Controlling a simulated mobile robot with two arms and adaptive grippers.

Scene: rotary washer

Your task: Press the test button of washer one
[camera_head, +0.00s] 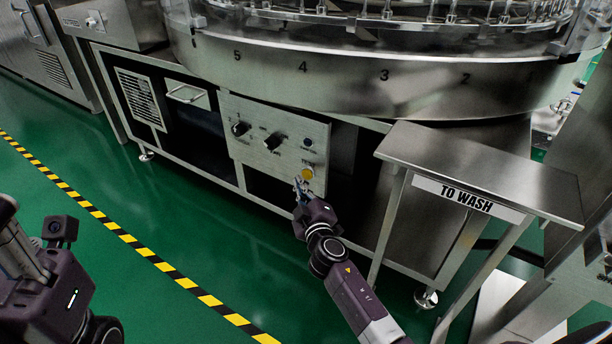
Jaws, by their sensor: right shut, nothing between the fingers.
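The washer's metal control panel (275,143) is on its front, below the round numbered drum. A yellow button (307,174) with a small label above it sits at the panel's lower right. My right gripper (299,183) is shut and empty, with its fingertips just below and left of the yellow button in the picture. I cannot tell whether the tips touch the panel. My left arm shows at the lower left edge, but its gripper fingers are not in view.
Two black knobs (273,141) and a blue button (308,142) are on the same panel. A metal stand marked TO WASH (480,165) is right of my right arm. Green floor (190,240) with a yellow-black stripe (150,256) is open at left.

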